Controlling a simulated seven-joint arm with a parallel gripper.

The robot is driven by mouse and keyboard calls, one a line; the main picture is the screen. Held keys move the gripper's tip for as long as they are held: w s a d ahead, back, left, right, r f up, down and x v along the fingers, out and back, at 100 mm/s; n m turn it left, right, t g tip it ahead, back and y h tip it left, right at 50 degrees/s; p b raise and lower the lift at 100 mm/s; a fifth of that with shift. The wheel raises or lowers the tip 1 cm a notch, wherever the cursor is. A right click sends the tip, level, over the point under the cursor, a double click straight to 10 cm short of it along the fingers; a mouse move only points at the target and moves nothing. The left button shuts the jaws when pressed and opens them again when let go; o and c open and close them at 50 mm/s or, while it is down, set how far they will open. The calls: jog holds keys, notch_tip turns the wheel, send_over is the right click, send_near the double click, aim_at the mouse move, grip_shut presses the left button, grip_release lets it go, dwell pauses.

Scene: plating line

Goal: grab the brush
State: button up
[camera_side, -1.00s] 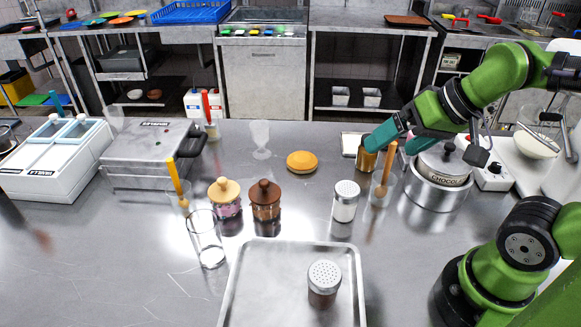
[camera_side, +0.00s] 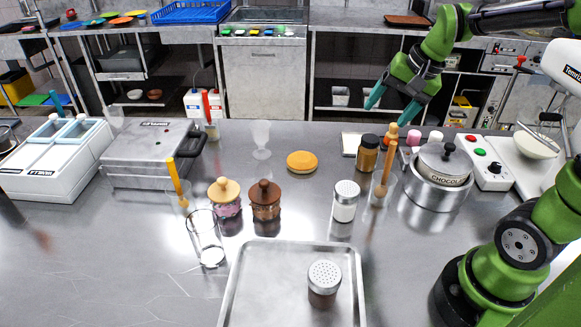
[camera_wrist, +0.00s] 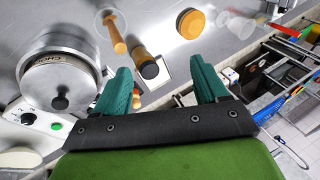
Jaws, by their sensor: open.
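My gripper (camera_side: 391,104) is open and empty, raised above the back right of the counter. Its two teal fingers are spread apart in the wrist view (camera_wrist: 168,85). A wooden-handled tool (camera_side: 386,172) leans in a clear glass nearby, and shows in the wrist view (camera_wrist: 114,32).
A shaker (camera_side: 345,201), an orange round (camera_side: 302,161) and a metal tray (camera_side: 255,290) are farther left and forward. Orange and red handles stand in other glasses.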

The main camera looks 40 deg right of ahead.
jog(key=w+d+f+m+g, duration=0.1)
jog(key=w+d+m, duration=0.1)
jog(key=d+m, duration=0.15)
jog(key=w+d+f+m, duration=0.1)
jog(key=w+d+m, duration=0.15)
jog(key=d, duration=0.25)
jog(key=m+g, duration=0.2)
jog(key=m, duration=1.7)
send_near(395, 124)
jog(key=shift+h, duration=0.4)
jog(key=f, duration=0.4)
jog(key=w+f, duration=0.1)
jog(key=f, duration=0.7)
jog(key=shift+w+a+f, duration=0.3)
jog(key=shift+w+a, duration=0.1)
jog(key=shift+c, duration=0.3)
